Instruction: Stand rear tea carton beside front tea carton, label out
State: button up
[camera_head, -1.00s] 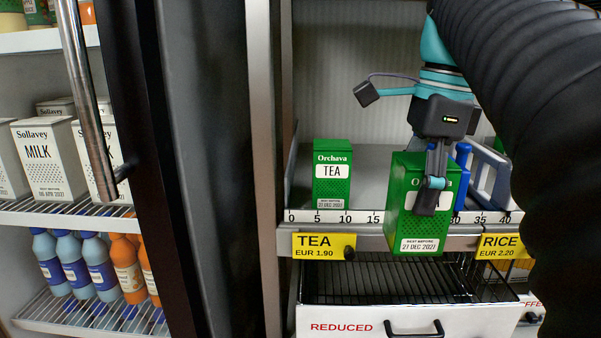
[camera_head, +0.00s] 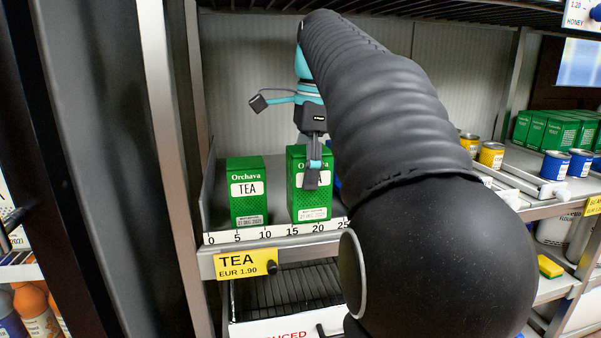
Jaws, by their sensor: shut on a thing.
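A green Orchava tea carton (camera_head: 247,203) stands upright at the front left of the shelf, its TEA label facing out, near the 5 mark of the shelf scale. My gripper (camera_head: 312,180) is shut on a second green tea carton (camera_head: 309,210), reaching down over its front. That carton is upright near the 15 to 20 marks, with its printed face outward and its label partly covered by the finger. A gap separates the two cartons. I cannot tell whether the held carton touches the shelf.
The tea price tag (camera_head: 244,264) hangs on the shelf front, above a wire drawer (camera_head: 285,292). A shelf divider post (camera_head: 168,150) bounds the left side. My arm hides the shelf to the right. Cans (camera_head: 491,155) and green boxes (camera_head: 553,131) stand further right.

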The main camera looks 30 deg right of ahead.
jog(key=shift+w+d+f, duration=0.3)
jog(key=shift+w+f, duration=0.15)
jog(key=shift+w, duration=0.55)
jog(key=shift+w+d+f, duration=0.25)
jog(key=shift+w+f, duration=0.15)
jog(key=shift+w, duration=0.65)
jog(key=shift+w+d+f, duration=0.3)
jog(key=shift+w+f, duration=0.15)
jog(key=shift+w, duration=0.55)
jog(key=shift+f, duration=0.45)
jog(key=o, duration=1.2)
